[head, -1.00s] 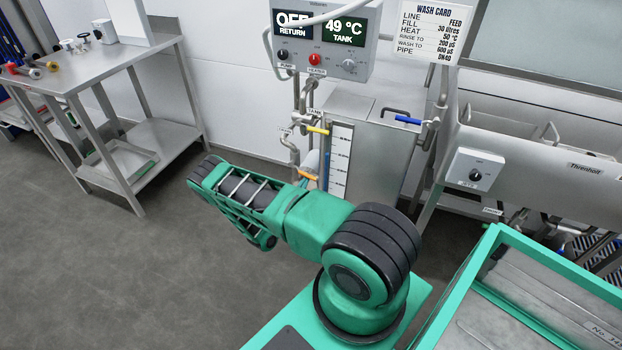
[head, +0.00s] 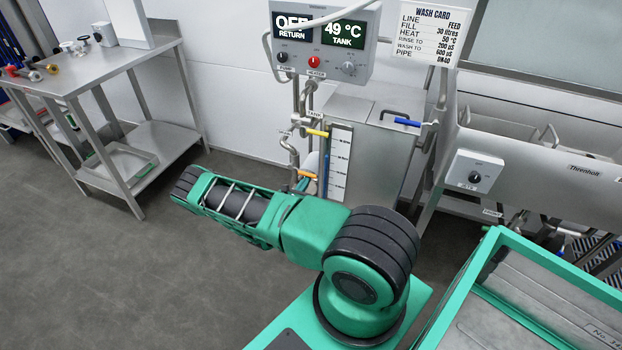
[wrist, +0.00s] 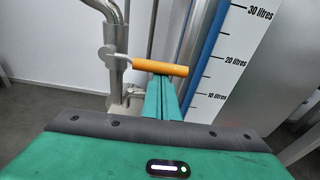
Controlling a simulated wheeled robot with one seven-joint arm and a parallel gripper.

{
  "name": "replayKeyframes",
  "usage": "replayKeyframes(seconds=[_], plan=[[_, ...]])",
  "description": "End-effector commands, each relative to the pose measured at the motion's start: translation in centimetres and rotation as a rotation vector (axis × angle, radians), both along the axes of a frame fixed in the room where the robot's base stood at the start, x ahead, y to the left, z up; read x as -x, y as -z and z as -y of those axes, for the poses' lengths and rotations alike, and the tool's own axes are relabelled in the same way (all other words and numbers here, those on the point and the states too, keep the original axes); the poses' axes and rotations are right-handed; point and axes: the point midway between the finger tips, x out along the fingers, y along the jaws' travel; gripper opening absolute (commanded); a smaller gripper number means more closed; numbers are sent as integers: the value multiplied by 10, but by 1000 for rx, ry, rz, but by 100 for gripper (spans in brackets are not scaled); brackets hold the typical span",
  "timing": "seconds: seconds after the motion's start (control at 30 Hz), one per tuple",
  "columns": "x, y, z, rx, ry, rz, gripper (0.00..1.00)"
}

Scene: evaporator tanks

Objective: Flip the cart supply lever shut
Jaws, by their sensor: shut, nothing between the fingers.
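An orange lever handle (wrist: 160,67) lies roughly level, tilted slightly down to the right, on a steel pipe valve in the wrist view. It also shows in the head view (head: 306,174), low beside the tank. No label on it can be read, so I cannot tell whether it is the cart supply lever. My gripper (wrist: 161,80) is shut and empty, with its green fingertips right at the handle's near lower side. I cannot tell whether they touch it. In the head view my gripper is hidden. A yellow lever (head: 317,133) and a blue lever (head: 407,121) sit higher.
The steel tank (head: 375,155) has a litre scale (wrist: 228,62) just right of the fingers. A vertical pipe (wrist: 110,65) stands left of the orange handle. A control box (head: 322,45) is above. A steel table (head: 95,63) stands at left, with open floor before it.

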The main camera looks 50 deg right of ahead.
Motion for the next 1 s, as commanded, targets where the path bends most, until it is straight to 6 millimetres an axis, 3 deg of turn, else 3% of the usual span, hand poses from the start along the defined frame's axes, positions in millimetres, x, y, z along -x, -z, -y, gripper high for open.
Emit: replayKeyframes(seconds=[0.4, 1.0], plan=[[-4, 41, 4, -3, -1, -4, 0], [30, 27, -77, -2, 1, -4, 0]])
